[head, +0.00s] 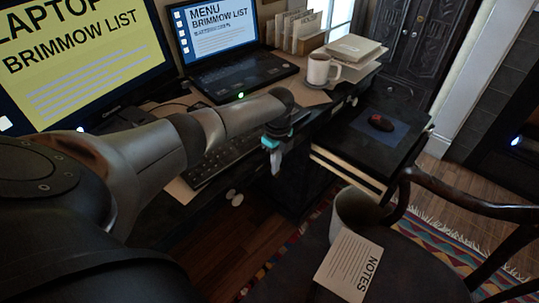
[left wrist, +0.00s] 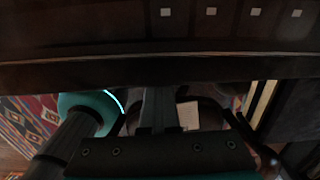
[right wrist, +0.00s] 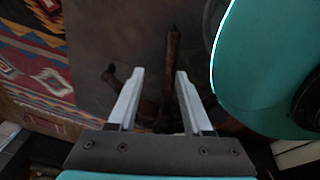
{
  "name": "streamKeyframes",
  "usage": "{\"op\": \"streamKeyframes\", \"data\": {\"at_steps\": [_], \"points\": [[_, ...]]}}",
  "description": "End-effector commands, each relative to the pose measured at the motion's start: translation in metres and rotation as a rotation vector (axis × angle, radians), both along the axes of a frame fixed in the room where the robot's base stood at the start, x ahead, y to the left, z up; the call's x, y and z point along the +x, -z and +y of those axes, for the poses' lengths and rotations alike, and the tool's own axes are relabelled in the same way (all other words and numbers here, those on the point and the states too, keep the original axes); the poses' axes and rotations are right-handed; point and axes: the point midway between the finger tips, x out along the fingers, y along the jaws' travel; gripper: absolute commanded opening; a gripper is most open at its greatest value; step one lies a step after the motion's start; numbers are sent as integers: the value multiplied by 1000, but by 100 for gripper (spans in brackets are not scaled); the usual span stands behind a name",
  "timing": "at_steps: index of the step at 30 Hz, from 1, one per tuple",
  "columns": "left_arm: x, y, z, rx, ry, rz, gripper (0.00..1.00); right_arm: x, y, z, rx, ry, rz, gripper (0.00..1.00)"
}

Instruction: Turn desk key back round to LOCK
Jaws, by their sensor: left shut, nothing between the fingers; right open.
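The desk (head: 180,190) has a dark front edge, which also crosses the left wrist view (left wrist: 100,72). I cannot make out the desk key or any LOCK marking in any view. My left gripper (head: 276,168) is just off the front of the desk, beside the keyboard's right end. It points down, and its fingers are together and empty, as the left wrist view (left wrist: 157,105) shows. My right gripper (right wrist: 160,72) is outside the head view. Its two fingers are apart and empty, above a dark surface and patterned rug.
A chair (head: 440,190) with a NOTES sheet (head: 350,265) stands at right, near a grey bin (head: 352,212). A mouse (head: 381,122) lies on the right part of the desk. A mug (head: 320,70), laptop (head: 245,75) and keyboard (head: 215,160) stand on the desk.

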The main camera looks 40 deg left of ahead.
Motion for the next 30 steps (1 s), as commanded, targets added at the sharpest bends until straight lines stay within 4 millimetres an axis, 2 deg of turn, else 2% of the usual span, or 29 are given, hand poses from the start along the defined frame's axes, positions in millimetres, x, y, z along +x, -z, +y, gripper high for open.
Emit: {"op": "streamKeyframes", "data": {"at_steps": [1, 8, 18, 26, 30], "points": [[16, -5, -6, -10, 7, -59, 0, 0, 1, 0, 0, 0, 0, 50], [16, -8, -7, -11, 7, -60, 0, 0, -2, 0, 0, 1, 0, 50], [16, -23, -7, -13, 7, -60, 0, -1, -17, 1, 1, 1, 0, 50], [12, -18, -4, -9, 4, -47, 0, 1, -15, 0, 1, 3, -4, 50], [11, -9, -3, -8, 3, -46, 0, 0, -7, 0, 1, 2, -3, 50]]}}
